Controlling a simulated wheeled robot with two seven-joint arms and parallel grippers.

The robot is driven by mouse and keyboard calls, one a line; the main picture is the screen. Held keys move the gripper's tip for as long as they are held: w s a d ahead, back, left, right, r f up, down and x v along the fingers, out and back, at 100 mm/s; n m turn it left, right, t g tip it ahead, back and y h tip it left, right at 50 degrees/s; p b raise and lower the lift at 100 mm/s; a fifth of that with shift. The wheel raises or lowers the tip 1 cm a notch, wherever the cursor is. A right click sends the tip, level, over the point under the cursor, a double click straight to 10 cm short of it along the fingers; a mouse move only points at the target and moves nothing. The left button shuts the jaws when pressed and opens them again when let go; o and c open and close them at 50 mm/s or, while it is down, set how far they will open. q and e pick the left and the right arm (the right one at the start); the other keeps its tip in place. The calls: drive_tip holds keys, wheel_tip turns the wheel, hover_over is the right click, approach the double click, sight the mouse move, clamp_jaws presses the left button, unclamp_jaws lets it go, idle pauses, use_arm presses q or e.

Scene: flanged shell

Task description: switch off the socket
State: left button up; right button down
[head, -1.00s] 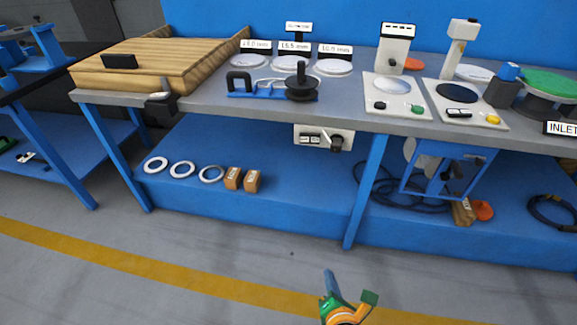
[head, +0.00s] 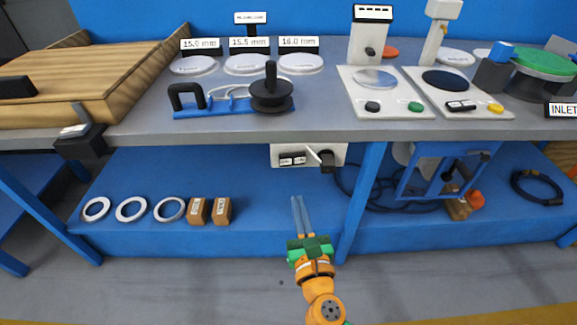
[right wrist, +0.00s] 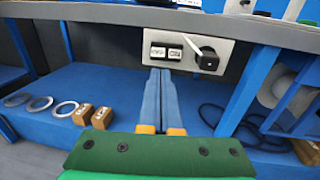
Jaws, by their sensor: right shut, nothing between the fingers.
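The socket (head: 308,155) is a pale plate fixed under the front edge of the bench top. It carries two small dark-framed switches (head: 292,160) on its left and a black round plug or knob (head: 327,161) on its right, with a white lever-like piece beside it. In the right wrist view the socket plate (right wrist: 224,50) is straight ahead, with the switches (right wrist: 166,52) just above my fingertips. My right gripper (head: 297,198) has its blue fingers together and empty, below and in front of the socket, apart from it. My left gripper is not in view.
The bench top (head: 220,130) overhangs the socket. A blue bench leg (head: 362,195) stands right of my right gripper. White rings (head: 131,209) and wooden blocks (head: 222,210) lie on the lower shelf to the left. A dark cable (head: 385,205) lies right.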

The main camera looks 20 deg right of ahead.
sight(287, 159)
drive_tip(key=w, duration=0.3)
drive_tip(key=w+d, duration=0.1)
drive_tip(key=w, duration=0.7)
drive_tip(key=shift+w+d+f+b, duration=0.1)
drive_tip(key=shift+w+d+b, duration=0.05)
drive_tip(key=shift+d+b, duration=0.2)
drive_tip(key=shift+w, duration=0.35)
